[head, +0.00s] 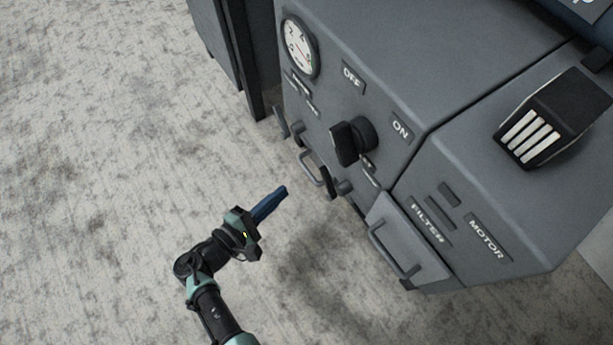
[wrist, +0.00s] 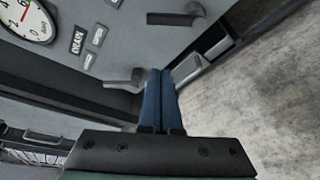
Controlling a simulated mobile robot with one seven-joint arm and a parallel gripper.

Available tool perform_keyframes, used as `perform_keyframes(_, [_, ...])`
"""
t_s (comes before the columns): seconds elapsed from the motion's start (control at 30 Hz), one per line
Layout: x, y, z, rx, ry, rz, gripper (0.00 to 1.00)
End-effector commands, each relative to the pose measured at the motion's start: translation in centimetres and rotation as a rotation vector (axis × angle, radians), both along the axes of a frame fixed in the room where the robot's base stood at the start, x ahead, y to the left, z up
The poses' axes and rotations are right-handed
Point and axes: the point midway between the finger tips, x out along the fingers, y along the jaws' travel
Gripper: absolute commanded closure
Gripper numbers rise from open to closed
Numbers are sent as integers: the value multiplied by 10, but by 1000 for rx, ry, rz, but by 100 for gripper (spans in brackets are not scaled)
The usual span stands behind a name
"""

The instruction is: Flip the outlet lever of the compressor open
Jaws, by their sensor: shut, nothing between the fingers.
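The grey compressor (head: 440,70) fills the right of the head view. Its front has a dark lever (head: 280,122) low under the gauge and another dark lever (head: 325,182) lower right. I cannot tell for certain which is the outlet lever; the label by the lower one is partly hidden by the knob. My gripper (head: 284,190) is shut and empty, its blue fingers pointing at the compressor's lower front. In the wrist view, the closed fingertips (wrist: 160,73) are just beside a grey lever (wrist: 124,83), contact unclear.
A round gauge (head: 300,47), a black rotary knob (head: 352,140) between OFF and ON, and a filter drawer with a handle (head: 390,255) are on the compressor. A dark cabinet (head: 235,45) stands behind left. The carpeted floor (head: 100,150) is clear at left.

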Motion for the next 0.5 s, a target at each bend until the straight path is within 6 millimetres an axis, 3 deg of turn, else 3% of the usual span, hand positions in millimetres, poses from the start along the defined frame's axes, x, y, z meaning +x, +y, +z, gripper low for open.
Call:
perform_keyframes(0.13, [-8, -1, -8, -56, 8, 18, 100])
perform_keyframes(0.5, [-6, -3, -8, -55, 8, 17, 100])
